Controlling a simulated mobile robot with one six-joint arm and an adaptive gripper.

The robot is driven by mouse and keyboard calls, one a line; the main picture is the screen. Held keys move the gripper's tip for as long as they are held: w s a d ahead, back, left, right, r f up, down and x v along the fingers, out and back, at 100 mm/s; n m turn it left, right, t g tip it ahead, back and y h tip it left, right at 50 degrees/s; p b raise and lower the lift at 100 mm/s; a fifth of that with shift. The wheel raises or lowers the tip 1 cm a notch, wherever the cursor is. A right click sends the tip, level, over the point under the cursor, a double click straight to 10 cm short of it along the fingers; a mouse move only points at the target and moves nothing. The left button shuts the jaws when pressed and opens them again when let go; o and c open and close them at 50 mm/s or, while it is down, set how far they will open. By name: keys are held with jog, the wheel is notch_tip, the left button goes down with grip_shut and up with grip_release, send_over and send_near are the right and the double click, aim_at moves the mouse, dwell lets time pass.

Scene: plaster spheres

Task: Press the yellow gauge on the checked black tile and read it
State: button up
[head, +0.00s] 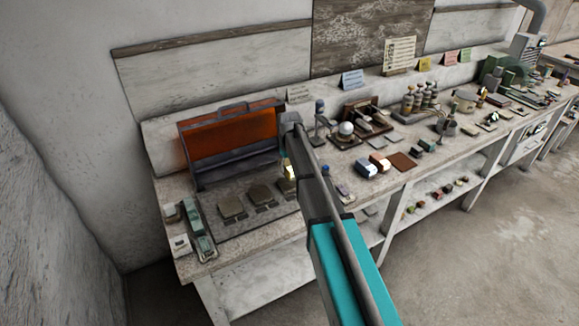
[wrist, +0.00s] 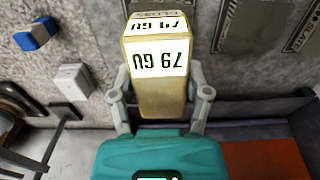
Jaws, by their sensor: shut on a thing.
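The yellow gauge (wrist: 160,100) is a block with white panels, held between the fingers of my gripper (wrist: 160,78) in the wrist view. Its panels appear upside down and seem to read 79 GU; "GLOSS" seems to be lettered on its far end. I cannot make out the checked black tile, nor whether the gauge touches a surface.
An open box with an orange-red inside (head: 233,135) stands behind the dark board (head: 225,222). Bottles, samples and stands fill the bench to the right. The floor at right is clear.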

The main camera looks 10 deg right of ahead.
jog(key=shift+f+b, duration=1.35)
jog(key=shift+f, duration=0.35)
jog(key=shift+f+b, duration=0.5)
jog(key=shift+b, duration=0.05)
dwell(1.7)
jog(key=shift+r, duration=0.15)
jog(key=shift+r+p, duration=3.4)
jog(key=shift+p, duration=0.15)
